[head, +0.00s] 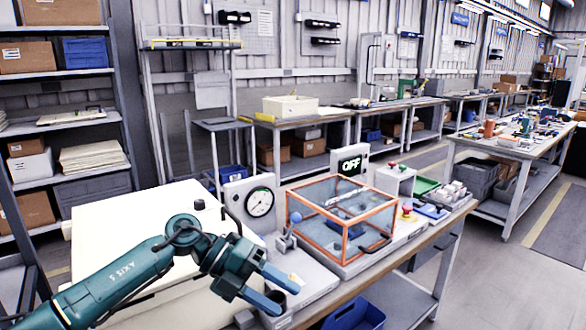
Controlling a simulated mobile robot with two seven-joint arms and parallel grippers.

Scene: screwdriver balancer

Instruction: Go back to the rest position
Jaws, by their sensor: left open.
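My left gripper (272,290) reaches in from the lower left on a teal arm. Its two blue fingers are apart, with nothing seen between them. It is over the front of the workbench, by a dark cup (274,300) on a grey base. My right gripper does not show. Behind and to the right of the left gripper stands a clear box with an orange frame (341,246); a screwdriver-like tool (352,198) shows at its top.
A blue bin (355,315) sits below the bench edge. A large cream surface (130,220) lies left of the gauge. Open floor (490,270) is at the right.

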